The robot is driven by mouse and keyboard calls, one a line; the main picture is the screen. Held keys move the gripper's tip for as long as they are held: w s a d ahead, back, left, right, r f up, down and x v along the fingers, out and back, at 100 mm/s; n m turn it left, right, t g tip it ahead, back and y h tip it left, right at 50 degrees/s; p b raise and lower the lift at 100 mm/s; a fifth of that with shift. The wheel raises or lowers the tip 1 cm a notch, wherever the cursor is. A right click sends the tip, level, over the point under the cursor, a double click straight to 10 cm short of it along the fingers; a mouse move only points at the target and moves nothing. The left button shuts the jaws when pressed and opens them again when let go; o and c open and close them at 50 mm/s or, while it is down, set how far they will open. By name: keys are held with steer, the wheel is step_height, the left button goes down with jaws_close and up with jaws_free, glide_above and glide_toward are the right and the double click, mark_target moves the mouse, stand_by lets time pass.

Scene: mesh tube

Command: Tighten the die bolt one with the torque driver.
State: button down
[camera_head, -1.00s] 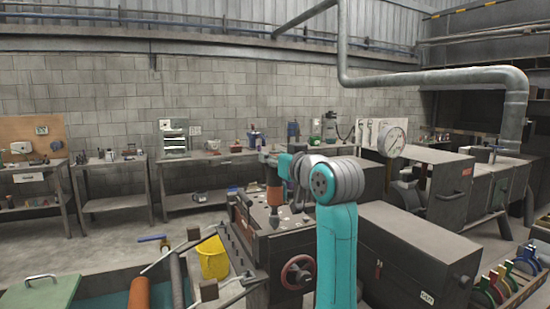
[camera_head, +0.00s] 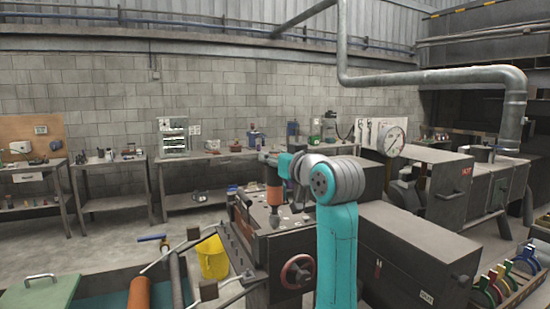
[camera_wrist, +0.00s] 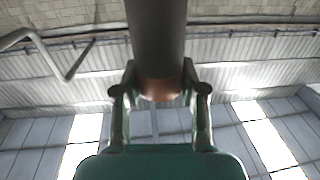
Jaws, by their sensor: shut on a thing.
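My gripper (camera_wrist: 161,88) is shut on the torque driver, with a finger on each side of it in the wrist view. The driver's dark shaft (camera_wrist: 158,35) fills the top middle there, with a copper-coloured part between the fingers. In the head view the torque driver (camera_head: 274,197) hangs upright with an orange body and a grey lower end, over the top of the dark machine (camera_head: 262,247). Its lower end is at or just above that top; contact cannot be told. Small dark spots lie on the machine top, but die bolt one cannot be made out.
A red handwheel (camera_head: 297,272) is on the machine's front. A dark box housing (camera_head: 425,250) and a round gauge (camera_head: 391,141) stand to the right. Workbenches (camera_head: 210,158) line the back wall.

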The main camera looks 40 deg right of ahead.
steer(key=shift+f, duration=0.9)
stand_by(1.9)
steer(key=shift+r, duration=0.1)
stand_by(0.4)
